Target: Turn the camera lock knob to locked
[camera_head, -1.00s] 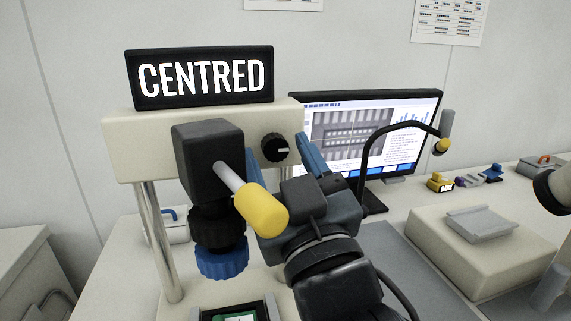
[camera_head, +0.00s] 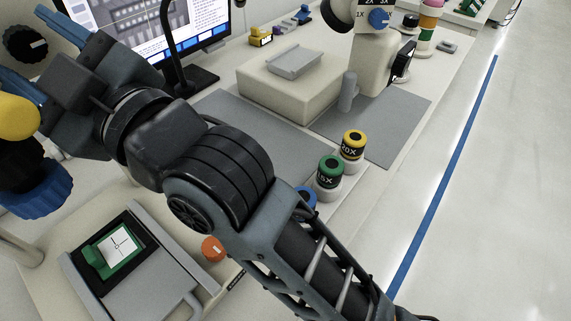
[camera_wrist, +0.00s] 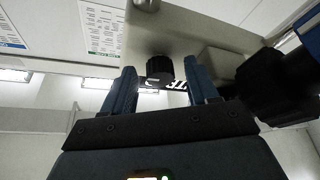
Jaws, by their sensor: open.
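The black round knob (camera_head: 25,43) shows at the upper left of the head view, on the camera mount. A white mark on its face points to the right; no lock label is legible. In the wrist view the knob (camera_wrist: 160,68) lies between my finger ends. My gripper (camera_wrist: 159,74) is open, with one blue finger on each side of the knob. Gaps show beside the knob, and I cannot tell how far its rim reaches between the fingers.
A yellow-ended handle (camera_head: 15,122) and a blue-ringed lens (camera_head: 42,192) stand close to my gripper. Below are a stage with a green-framed target (camera_head: 118,247) and an orange knob (camera_head: 212,248). A monitor (camera_head: 140,30) is behind. Green (camera_head: 330,172) and yellow (camera_head: 353,145) ringed lenses stand to the right.

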